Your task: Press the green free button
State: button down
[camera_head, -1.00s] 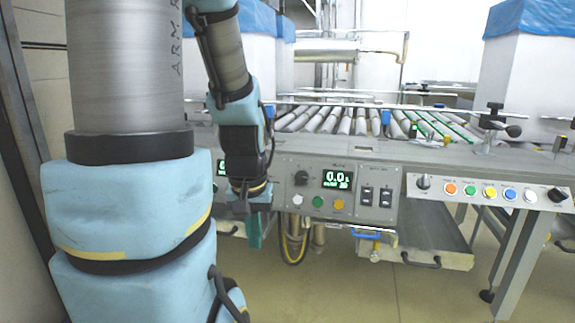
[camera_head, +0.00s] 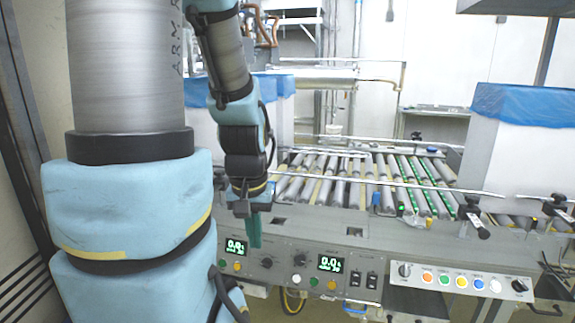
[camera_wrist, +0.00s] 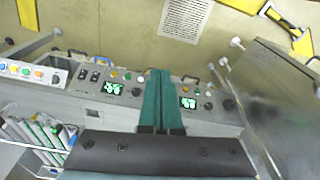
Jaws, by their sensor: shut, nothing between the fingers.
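My gripper (camera_head: 254,232) hangs with teal fingers closed together and empty, at the left in front of the machine. Its fingers also show in the wrist view (camera_wrist: 162,100). Green buttons show in more than one place. One green button (camera_head: 314,282) sits between a white and an orange button beside the middle display; it also shows in the wrist view (camera_wrist: 127,76). Another green button (camera_head: 445,280) is in the row on the right panel, between orange and yellow. Another small green one (camera_head: 222,261) is below the left display. The labels are too small to read.
The roller conveyor (camera_head: 350,180) lies behind the control panel, with metal rails and clamps along its edge. A box with a blue liner (camera_head: 530,104) stands at the right. Black switches (camera_head: 364,280) sit right of the middle display (camera_head: 331,264).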

notch_tip(320, 180, up, 4)
jog(key=shift+f+p, duration=0.2)
jog(key=shift+p, duration=0.55)
